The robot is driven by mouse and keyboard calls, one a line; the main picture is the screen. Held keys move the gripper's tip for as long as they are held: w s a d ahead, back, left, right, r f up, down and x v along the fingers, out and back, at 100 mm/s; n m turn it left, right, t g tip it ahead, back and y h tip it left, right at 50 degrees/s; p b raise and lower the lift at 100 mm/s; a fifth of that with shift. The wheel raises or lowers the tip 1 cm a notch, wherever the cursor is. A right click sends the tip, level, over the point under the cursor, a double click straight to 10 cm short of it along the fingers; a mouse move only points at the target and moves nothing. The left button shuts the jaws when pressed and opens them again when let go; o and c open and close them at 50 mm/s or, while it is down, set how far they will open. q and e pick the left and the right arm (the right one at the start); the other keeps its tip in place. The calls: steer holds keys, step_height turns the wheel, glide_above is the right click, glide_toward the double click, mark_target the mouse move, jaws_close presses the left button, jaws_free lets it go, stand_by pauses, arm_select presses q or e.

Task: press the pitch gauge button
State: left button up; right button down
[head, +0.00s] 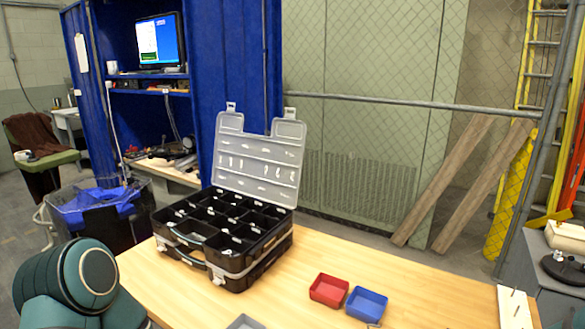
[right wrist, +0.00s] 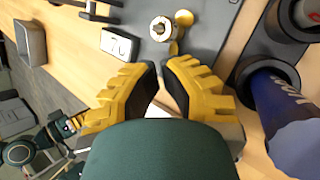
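A small white box with dark marks on its face (right wrist: 118,45) lies on the table in the right wrist view. It may be the pitch gauge, but I cannot tell, and no button can be made out. My right gripper (right wrist: 160,66) has yellow fingers with dark pads. A narrow gap shows between the fingertips, and nothing is held in it. The box lies apart from the fingers, up and left of their tips. The head view shows neither gripper.
A blue cylinder (right wrist: 285,105) stands at right. The head view shows an open black organizer (head: 222,250), a red bin (head: 328,290) and a blue bin (head: 366,304) on the wooden table (head: 430,290).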

steer(key=shift+f, duration=0.15)
steer(key=shift+r+p, duration=0.6)
steer(key=shift+r, duration=0.1)
steer(key=shift+r, duration=0.1)
step_height(320, 180, up, 6)
steer(key=p, duration=0.5)
stand_by(0.3)
